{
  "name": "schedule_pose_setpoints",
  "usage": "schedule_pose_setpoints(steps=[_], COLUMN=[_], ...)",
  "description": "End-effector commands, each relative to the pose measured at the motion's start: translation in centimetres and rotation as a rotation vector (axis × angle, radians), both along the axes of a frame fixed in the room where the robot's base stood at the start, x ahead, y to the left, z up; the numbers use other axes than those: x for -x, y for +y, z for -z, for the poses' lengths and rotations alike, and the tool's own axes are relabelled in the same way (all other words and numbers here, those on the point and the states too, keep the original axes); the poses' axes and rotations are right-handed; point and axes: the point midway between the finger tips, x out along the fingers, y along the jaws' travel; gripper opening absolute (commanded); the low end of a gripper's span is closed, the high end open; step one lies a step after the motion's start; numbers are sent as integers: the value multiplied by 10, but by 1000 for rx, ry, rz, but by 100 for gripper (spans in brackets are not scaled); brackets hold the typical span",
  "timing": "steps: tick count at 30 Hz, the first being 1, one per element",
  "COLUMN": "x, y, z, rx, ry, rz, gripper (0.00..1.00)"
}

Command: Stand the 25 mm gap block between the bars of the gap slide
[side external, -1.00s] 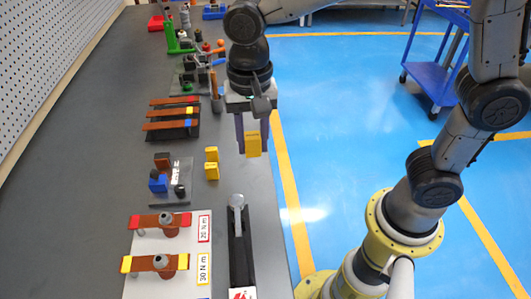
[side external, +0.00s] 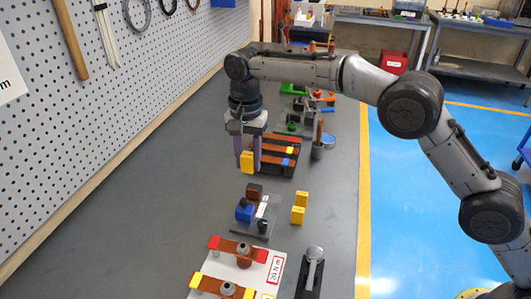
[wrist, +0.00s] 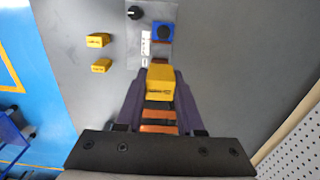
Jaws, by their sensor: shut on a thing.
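My gripper (side external: 247,165) is shut on a yellow gap block (side external: 246,163), held upright above the bench. In the wrist view the block (wrist: 160,83) sits between the fingertips; its dark marking is too small to read. The gap slide appears to be the grey plate (side external: 263,212) nearer the camera, with a blue block (side external: 244,211), a dark brown block (side external: 254,191) and a black knob (side external: 263,227). In the wrist view the blue block (wrist: 163,31) lies beyond the held block, which hides part of the plate. Two more yellow blocks (side external: 300,198) (side external: 297,214) stand right of the plate.
A rack with copper bars (side external: 277,150) lies beside and behind the gripper, and below it in the wrist view. A white board (side external: 262,263) with clamped copper bars and a dark tool (side external: 312,270) are at the front. The bench left of the gripper is clear.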

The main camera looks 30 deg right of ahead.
Motion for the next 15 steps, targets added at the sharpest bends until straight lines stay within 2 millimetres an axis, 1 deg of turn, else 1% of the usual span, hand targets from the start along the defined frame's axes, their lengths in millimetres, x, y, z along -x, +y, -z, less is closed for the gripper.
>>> schedule_pose_setpoints(steps=[1,3,15], x=[-3,-4,-4], y=[0,-1,-2], z=[12,22,51], rx=[1,1,1], ry=[4,3,2], rz=[2,4,6], gripper=[0,0,0])
